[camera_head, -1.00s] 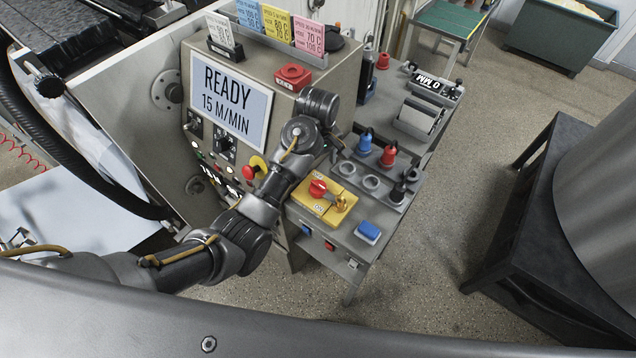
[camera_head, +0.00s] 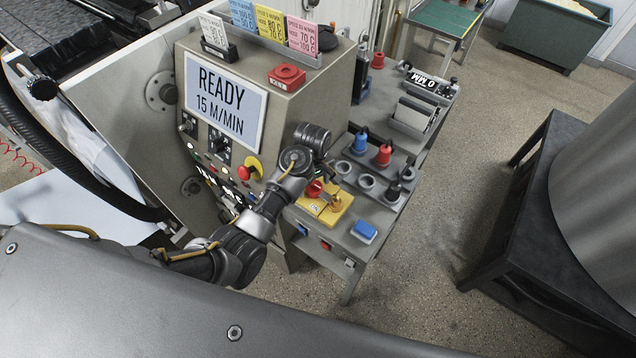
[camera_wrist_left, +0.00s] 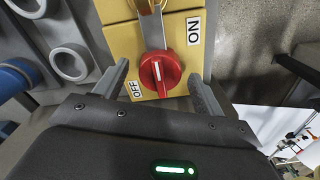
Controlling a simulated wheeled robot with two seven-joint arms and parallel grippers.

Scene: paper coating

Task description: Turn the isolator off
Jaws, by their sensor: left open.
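The isolator is a yellow box (camera_head: 334,213) with a red rotary knob (camera_head: 314,189), on the grey side table. In the left wrist view the red knob (camera_wrist_left: 160,72) has a white line running roughly up and down the picture. The ON label (camera_wrist_left: 194,28) is at the upper right of the knob and the OFF label (camera_wrist_left: 134,90) at its lower left. My left gripper (camera_wrist_left: 158,76) is open, its fingers on either side of the knob with visible gaps. In the head view my left wrist hides most of that gripper. My right gripper is not in view.
The machine console (camera_head: 232,60) with its READY screen stands left of the isolator, with an emergency button (camera_head: 249,170) near my arm. A blue block (camera_head: 364,231) and ink holders with blue and red handles (camera_head: 384,155) are close by.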

